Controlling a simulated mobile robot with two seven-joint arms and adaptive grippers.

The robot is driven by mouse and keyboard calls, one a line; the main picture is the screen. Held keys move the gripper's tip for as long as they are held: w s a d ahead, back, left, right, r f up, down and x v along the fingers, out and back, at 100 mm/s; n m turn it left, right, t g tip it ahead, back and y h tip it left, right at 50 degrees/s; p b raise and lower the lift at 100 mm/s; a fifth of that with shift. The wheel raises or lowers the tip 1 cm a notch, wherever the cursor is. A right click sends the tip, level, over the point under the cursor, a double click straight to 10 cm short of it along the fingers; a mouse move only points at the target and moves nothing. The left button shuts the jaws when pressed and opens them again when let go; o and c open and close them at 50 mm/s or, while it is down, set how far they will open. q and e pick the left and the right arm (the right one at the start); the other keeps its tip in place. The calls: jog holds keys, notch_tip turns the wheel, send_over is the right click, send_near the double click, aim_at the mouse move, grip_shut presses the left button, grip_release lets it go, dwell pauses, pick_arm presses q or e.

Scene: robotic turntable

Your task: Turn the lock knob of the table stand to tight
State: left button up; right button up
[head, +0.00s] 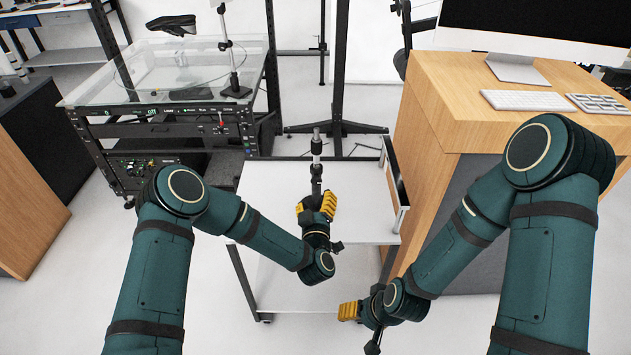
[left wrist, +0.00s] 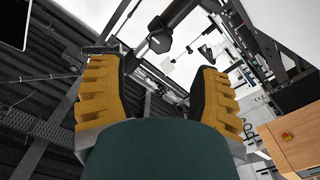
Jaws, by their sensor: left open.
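The table stand is a slim upright post, silver at its top with dark collars (head: 316,150), at the white cart in the middle of the head view. My left gripper (head: 318,204), with yellow fingers, is just in front of the post and covers its lower part. In the left wrist view the gripper (left wrist: 160,92) is open, with nothing clearly held between its fingers. A dark knob-like part (left wrist: 159,40) on a silver post shows beyond the fingertips; I cannot tell its setting. My right gripper (head: 352,311) is low at the cart's front right, partly hidden; its opening is unclear.
The white cart (head: 270,195) has a bare top and a raised rail (head: 396,185) on its right. A wooden desk (head: 440,115) with a monitor and keyboard stands close on the right. A glass-topped black rack (head: 150,95) with another pole stands behind left.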

aim_at(316, 183)
pick_arm(q)
jog(key=w, duration=0.8)
jog(key=shift+w, duration=0.1)
grip_shut()
